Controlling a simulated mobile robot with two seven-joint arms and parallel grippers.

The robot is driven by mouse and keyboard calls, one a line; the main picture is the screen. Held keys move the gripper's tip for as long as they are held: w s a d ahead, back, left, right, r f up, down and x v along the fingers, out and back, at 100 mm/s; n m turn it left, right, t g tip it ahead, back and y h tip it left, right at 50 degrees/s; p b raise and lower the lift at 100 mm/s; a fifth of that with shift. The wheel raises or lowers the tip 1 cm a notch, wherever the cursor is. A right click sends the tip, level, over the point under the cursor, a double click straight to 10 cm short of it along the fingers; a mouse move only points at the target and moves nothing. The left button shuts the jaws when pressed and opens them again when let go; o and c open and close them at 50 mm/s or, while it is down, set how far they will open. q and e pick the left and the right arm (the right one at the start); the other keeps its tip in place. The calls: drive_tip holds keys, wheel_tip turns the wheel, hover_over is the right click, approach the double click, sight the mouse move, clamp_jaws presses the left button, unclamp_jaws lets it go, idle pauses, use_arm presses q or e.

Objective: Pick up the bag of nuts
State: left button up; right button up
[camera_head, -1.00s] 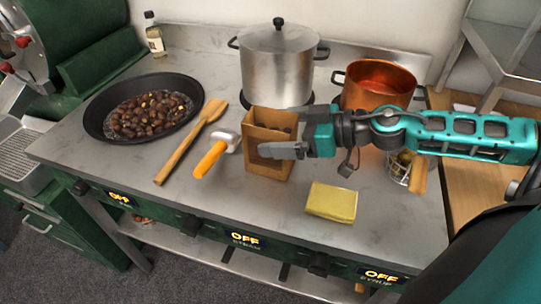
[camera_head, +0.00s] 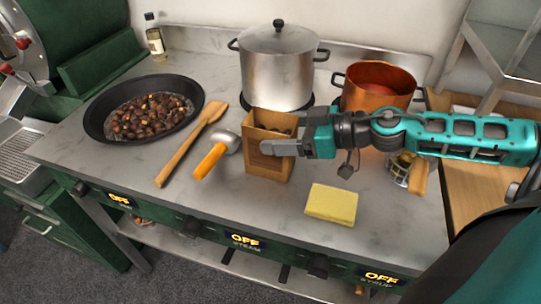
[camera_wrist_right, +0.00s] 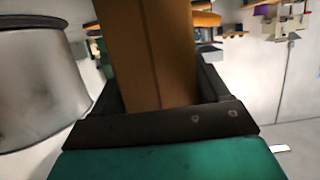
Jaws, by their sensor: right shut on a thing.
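The bag of nuts (camera_head: 268,164) is a brown, open-topped paper bag with dark nuts showing at its mouth. It stands upright on the metal counter in the head view, between the orange-handled scoop and the copper pot. My right gripper (camera_head: 283,140) comes in from the right and is shut on the bag, one finger across its front face. In the right wrist view the brown bag (camera_wrist_right: 150,55) fills the space between the dark fingers. I cannot tell whether the bag's base is off the counter. My left gripper is not in view.
A black pan (camera_head: 185,99) of chestnuts, a wooden spatula (camera_head: 190,145) and the scoop (camera_head: 213,157) lie to the left. A steel pot (camera_head: 276,72) and copper pot (camera_head: 372,88) stand behind. A yellow sponge (camera_head: 331,204) lies in front, and a wire basket (camera_head: 398,172) is at right.

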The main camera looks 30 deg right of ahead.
drive_tip(key=shift+r, duration=0.1)
drive_tip(key=shift+d+r+p, duration=0.15)
drive_tip(key=shift+r+p, duration=2.1)
drive_tip(key=shift+r, duration=2.6)
